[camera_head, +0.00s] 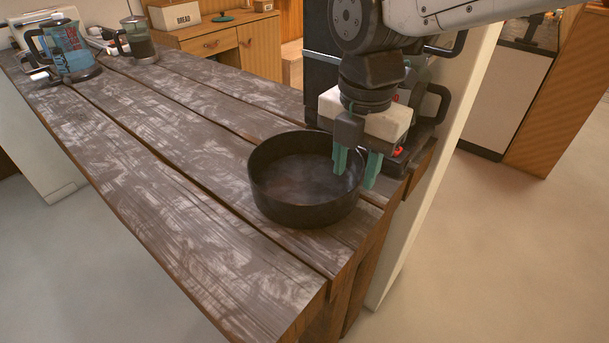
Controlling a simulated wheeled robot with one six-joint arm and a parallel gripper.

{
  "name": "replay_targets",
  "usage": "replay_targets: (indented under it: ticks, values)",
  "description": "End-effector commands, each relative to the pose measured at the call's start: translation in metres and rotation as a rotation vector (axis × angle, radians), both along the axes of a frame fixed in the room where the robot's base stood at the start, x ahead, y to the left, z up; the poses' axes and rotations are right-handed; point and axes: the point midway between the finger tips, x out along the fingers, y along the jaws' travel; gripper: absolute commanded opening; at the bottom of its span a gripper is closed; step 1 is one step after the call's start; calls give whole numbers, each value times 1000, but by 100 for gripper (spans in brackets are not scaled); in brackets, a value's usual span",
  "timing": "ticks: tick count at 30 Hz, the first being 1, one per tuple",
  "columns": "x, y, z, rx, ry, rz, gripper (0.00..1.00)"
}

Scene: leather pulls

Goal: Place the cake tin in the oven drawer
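The cake tin (290,208) is a round, dark, open tin, upright and empty, on the near right end of the wooden counter. My gripper (356,168) points down at the tin's right rim. Its two green fingers are apart, one over the inside of the tin and the other by the outside of the wall. Whether they touch the wall cannot be told. I cannot make out an oven drawer in this view.
The plank counter (180,130) is bare left of the tin. A blue kettle (68,52) and a French press (138,40) stand at its far end. A dark appliance with a black handle (436,104) is close behind my gripper. Open floor (480,250) lies to the right.

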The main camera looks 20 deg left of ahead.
Motion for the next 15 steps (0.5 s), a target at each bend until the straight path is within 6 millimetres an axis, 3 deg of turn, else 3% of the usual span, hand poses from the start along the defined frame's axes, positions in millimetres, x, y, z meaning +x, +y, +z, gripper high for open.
replay_targets:
  ticks: [7,15]
  values:
    - [-3,-1,-37,-2,2,-2,37]
    - [-3,-1,-45,0,0,-3,37]
